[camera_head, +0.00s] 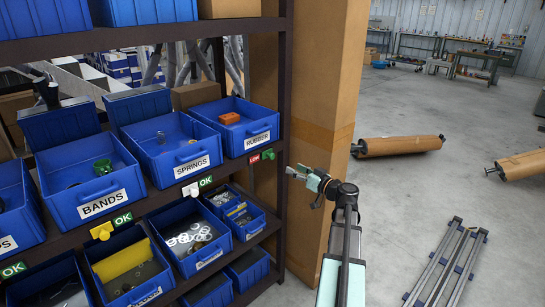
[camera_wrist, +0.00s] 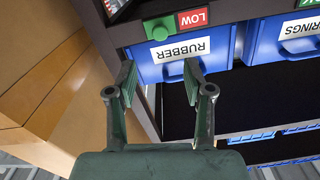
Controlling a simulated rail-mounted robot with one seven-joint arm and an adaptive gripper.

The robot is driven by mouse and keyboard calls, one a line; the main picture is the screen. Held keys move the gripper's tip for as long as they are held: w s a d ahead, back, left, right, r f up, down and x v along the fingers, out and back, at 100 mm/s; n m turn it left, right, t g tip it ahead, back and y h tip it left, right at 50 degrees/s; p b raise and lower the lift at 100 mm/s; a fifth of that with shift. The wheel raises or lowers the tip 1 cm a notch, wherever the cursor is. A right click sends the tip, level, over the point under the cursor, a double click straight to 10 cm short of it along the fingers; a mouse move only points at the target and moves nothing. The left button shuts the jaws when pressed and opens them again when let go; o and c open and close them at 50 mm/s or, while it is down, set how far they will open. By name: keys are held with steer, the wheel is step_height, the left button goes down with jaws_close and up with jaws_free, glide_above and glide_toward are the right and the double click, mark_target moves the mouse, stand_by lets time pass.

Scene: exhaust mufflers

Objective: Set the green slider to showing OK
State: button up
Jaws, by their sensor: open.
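The green slider (camera_head: 277,155) sits on the shelf edge under the RUBBER bin (camera_head: 243,140), at the right end of a red label reading LOW (camera_head: 261,156). In the wrist view, which is upside down, the green slider (camera_wrist: 160,27) is left of the red LOW label (camera_wrist: 193,18). No OK shows on this slider's label. My gripper (camera_head: 305,178) is just right of the slider in the head view, apart from it. In the wrist view my gripper (camera_wrist: 158,76) is open and empty, its fingers pointing toward the RUBBER bin front and the slider beyond.
Nearby shelf labels read OK (camera_head: 205,182), beside a white slider (camera_head: 190,190) and a yellow slider (camera_head: 101,231). More blue bins fill the shelf below and left. A tall cardboard box (camera_head: 330,100) stands right of the shelf post. Two brown cylinders lie on the open floor.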

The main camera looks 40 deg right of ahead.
mark_target(273, 157)
steer(key=w+p, duration=0.1)
steer(key=w, duration=0.3)
steer(key=w+p, duration=0.1)
steer(key=w, duration=0.3)
steer(key=w+a+p, duration=0.1)
steer(key=w, duration=0.4)
steer(key=shift+a+p, duration=0.1)
steer(key=shift+p, duration=0.2)
jaws_close()
